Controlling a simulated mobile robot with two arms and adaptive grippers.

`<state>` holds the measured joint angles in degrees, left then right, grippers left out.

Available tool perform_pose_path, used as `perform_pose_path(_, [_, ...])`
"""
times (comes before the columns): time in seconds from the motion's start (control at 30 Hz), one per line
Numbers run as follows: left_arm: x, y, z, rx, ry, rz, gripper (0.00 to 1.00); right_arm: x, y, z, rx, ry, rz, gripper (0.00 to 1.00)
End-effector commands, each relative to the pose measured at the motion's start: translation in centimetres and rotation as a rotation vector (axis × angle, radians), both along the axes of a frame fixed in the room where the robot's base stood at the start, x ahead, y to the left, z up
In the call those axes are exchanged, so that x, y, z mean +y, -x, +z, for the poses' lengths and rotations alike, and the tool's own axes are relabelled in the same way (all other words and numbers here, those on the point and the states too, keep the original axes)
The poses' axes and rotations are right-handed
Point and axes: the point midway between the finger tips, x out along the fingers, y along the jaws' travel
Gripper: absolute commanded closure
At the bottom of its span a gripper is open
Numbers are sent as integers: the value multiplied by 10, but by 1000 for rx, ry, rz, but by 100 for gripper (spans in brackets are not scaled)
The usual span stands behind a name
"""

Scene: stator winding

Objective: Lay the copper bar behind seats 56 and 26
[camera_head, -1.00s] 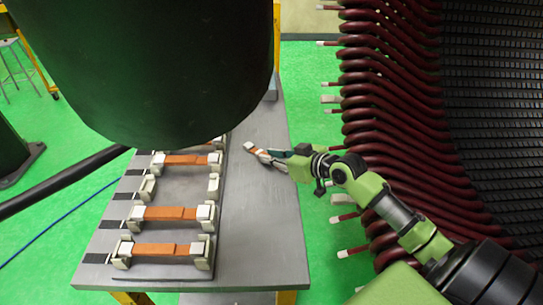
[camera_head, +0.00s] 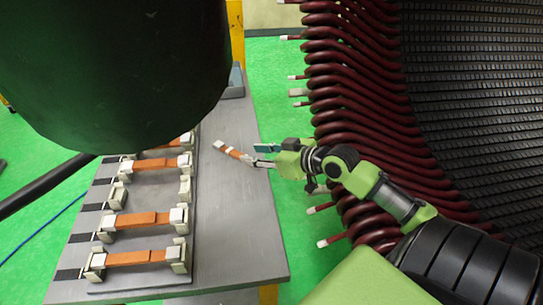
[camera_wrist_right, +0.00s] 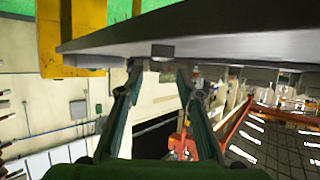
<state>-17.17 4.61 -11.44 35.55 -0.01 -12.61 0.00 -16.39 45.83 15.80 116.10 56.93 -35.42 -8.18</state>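My right gripper (camera_head: 265,156) is at the bar's right end, fingers apart. The seat pair between (camera_head: 118,196) is empty. Seat numbers are not readable. My left gripper is out of view.
A large dark green rounded body (camera_head: 120,70) hides the table's back left. The stator's dark red coil ends (camera_head: 350,95) stand close on the right, beside my right arm. The table strip right of the rack is mostly bare. A grey block (camera_head: 234,83) sits at the far end.

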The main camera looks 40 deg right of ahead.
Motion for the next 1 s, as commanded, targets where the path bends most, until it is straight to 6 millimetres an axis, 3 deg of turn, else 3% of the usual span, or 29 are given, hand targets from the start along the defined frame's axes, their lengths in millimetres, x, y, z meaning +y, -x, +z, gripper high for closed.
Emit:
perform_pose_path(0.2, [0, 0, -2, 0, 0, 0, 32, -7, 32, 12, 4, 2, 2, 67])
perform_pose_path(0.43, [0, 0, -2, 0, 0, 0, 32, -12, 53, 22, 2, 0, 1, 67])
perform_pose_path(0.9, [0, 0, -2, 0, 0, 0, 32, -14, 58, 25, -1, 2, 0, 67])
perform_pose_path(1.0, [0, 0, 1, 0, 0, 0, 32, -27, 53, 28, -26, 37, -17, 67])
